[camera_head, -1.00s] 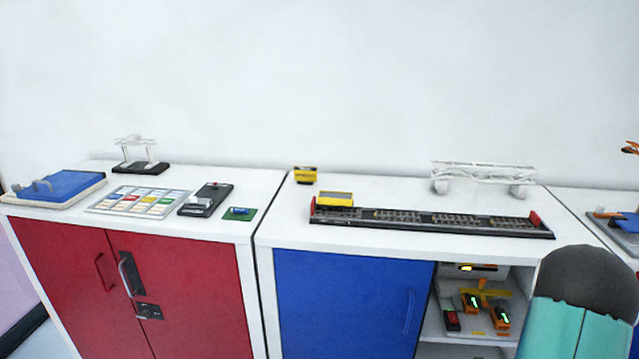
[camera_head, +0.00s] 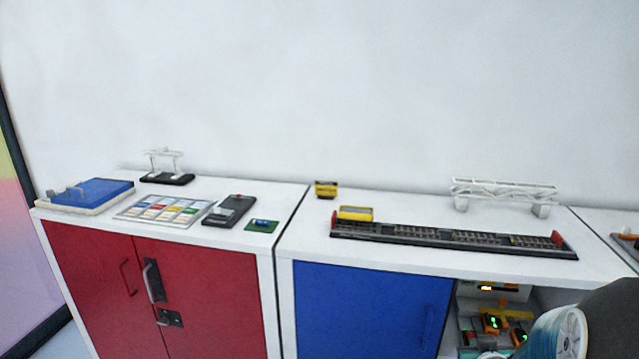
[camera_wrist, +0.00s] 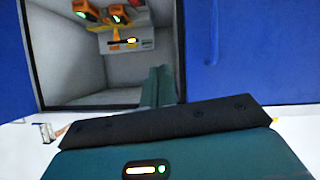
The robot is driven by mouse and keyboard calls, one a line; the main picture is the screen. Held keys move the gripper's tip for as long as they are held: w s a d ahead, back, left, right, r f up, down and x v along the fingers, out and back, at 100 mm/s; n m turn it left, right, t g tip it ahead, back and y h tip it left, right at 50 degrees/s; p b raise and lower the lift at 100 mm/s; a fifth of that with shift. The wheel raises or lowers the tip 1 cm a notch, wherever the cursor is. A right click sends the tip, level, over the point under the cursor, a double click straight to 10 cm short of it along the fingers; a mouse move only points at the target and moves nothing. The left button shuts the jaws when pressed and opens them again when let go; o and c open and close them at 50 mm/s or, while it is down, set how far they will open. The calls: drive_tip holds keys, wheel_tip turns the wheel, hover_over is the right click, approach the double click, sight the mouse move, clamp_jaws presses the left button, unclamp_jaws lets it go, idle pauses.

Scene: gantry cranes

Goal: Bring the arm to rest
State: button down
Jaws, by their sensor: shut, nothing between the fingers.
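My gripper (camera_wrist: 160,76) shows in the wrist view as teal fingers held together beyond a dark bar and a teal body with a small lit panel. The fingers are shut and hold nothing. They appear in front of the open cabinet compartment (camera_wrist: 85,60), which looks upside down in this view. In the head view part of my arm (camera_head: 562,335) is at the bottom right, in front of the compartment's lower part. The fingertips cannot be made out there.
The blue-doored cabinet (camera_head: 370,305) carries a dark rail track (camera_head: 455,240), yellow blocks (camera_head: 356,213) and a white truss bridge (camera_head: 505,192). A red cabinet (camera_head: 205,290) stands left, with a blue tray (camera_head: 92,193) and other parts on top. Orange devices (camera_head: 492,324) sit in the compartment.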

drive_tip(key=s+a+r+n+g+y, duration=0.15)
drive_tip(key=s+a+r, duration=0.25)
drive_tip(key=a+r, duration=0.4)
drive_tip(key=s+a+r+g+y, duration=0.1)
drive_tip(key=s+a+r+g, duration=0.3)
drive_tip(key=a, duration=0.5)
drive_tip(key=s+a+r+y, duration=0.1)
drive_tip(key=s+a+r, duration=0.2)
drive_tip(key=s+a, duration=0.3)
drive_tip(key=s, duration=0.3)
drive_tip(key=shift+s+a+r+n+g, duration=0.2)
drive_tip(key=shift+s+r+n+g, duration=0.1)
drive_tip(key=shift+r+n+g, duration=0.05)
drive_tip(key=shift+s+y, duration=0.15)
drive_tip(key=shift+y, duration=0.1)
